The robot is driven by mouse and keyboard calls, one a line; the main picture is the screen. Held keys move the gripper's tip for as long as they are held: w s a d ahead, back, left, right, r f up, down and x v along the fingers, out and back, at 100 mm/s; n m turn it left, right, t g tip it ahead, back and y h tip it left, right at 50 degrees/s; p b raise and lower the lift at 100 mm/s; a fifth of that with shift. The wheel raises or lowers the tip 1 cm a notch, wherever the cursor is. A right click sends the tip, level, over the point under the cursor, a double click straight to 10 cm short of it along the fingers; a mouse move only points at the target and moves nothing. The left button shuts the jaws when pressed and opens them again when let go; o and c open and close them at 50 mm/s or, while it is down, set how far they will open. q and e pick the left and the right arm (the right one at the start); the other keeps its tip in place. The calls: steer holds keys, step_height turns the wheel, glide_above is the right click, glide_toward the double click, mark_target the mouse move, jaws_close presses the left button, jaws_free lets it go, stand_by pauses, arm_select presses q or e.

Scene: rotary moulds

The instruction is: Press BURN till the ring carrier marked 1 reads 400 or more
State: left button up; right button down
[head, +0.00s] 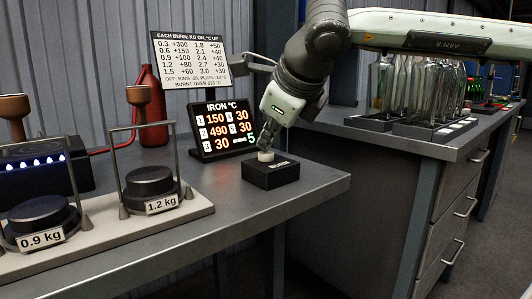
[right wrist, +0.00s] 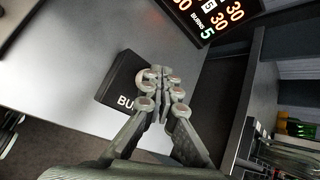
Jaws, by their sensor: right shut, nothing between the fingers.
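The black BURN box (head: 272,175) stands near the right end of the grey table, with a pale round button (head: 265,156) on top. My right gripper (head: 266,145) points down, shut and empty, with its fingertips at the button; I cannot tell if the button is pressed in. The right wrist view shows the fingertips (right wrist: 160,92) over the button (right wrist: 145,77), partly covering the box (right wrist: 118,85). No ring carrier marked 1 is legible. My left gripper is not in view.
A chart sign (head: 190,58) stands behind the display. Two framed black weights, 0.9 kg (head: 38,218) and 1.2 kg (head: 150,185), stand on a pale base at the left. A red bottle (head: 150,100) stands behind.

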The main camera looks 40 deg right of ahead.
mark_target(268, 154)
steer(key=shift+f, duration=0.15)
stand_by(0.4)
steer(key=shift+r, duration=0.9)
steer(key=shift+r+p, duration=1.65)
steer(key=shift+r, duration=0.9)
steer(key=shift+f, duration=0.1)
